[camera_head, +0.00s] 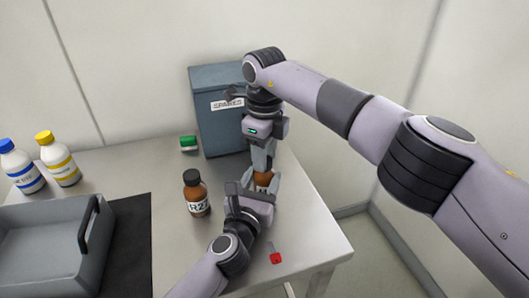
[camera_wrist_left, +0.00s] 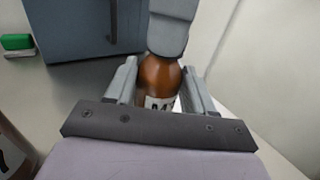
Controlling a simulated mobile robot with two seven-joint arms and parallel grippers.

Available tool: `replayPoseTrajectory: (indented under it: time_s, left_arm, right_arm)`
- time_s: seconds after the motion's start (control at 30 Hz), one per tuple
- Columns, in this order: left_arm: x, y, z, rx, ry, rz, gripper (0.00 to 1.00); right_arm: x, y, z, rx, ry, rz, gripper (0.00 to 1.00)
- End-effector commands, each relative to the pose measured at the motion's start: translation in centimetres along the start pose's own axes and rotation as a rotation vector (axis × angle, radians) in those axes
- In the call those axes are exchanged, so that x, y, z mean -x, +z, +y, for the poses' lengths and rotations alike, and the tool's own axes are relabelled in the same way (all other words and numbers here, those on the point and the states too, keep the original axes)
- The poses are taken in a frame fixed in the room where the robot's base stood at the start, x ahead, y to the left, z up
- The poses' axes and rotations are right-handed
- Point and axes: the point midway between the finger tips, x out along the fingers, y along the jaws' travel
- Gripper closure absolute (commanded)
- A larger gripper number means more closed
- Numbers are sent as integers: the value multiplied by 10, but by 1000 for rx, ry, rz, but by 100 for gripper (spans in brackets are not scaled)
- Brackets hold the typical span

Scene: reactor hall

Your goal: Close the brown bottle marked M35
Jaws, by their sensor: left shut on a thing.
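A brown bottle (camera_head: 263,179) stands upright near the right side of the table. It also shows in the left wrist view (camera_wrist_left: 158,78), with a white label whose marking is mostly hidden. My left gripper (camera_head: 260,189) is shut on its body, one finger on each side (camera_wrist_left: 158,92). My right gripper (camera_head: 262,166) points down from above, with its fingers at the bottle's neck. These fingers hide the bottle's top, so I cannot tell whether a cap is there or between them.
Another brown bottle (camera_head: 196,194) with a black cap stands left of my left gripper. A grey SPARES box (camera_head: 213,125) and a green object (camera_head: 188,142) are behind. A red-ended object (camera_head: 276,257) lies in front. A grey tray (camera_head: 45,213) and two white bottles are at left.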

Motion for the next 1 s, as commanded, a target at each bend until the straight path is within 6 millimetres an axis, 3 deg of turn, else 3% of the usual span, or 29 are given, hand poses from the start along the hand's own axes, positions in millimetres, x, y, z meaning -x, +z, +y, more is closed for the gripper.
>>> replayPoseTrajectory:
  time_s: [0.27,0.3,0.37,0.4,0.77,1.0]
  left_arm:
    - [0,-1,0,0,0,1,100]
    - [0,-1,0,0,0,1,100]
    - [0,-1,0,0,0,1,100]
    - [0,-1,0,0,0,1,100]
    - [0,0,0,0,0,1,100]
    - [0,-1,0,0,0,1,100]
  right_arm:
    - [0,0,0,-4,0,0,100]
    - [0,0,0,-4,1,0,58]
    - [0,0,0,-4,0,0,39]
    - [0,0,0,-4,0,0,35]
    - [6,0,0,-5,-1,-1,35]
    - [50,1,0,-5,-4,-3,35]
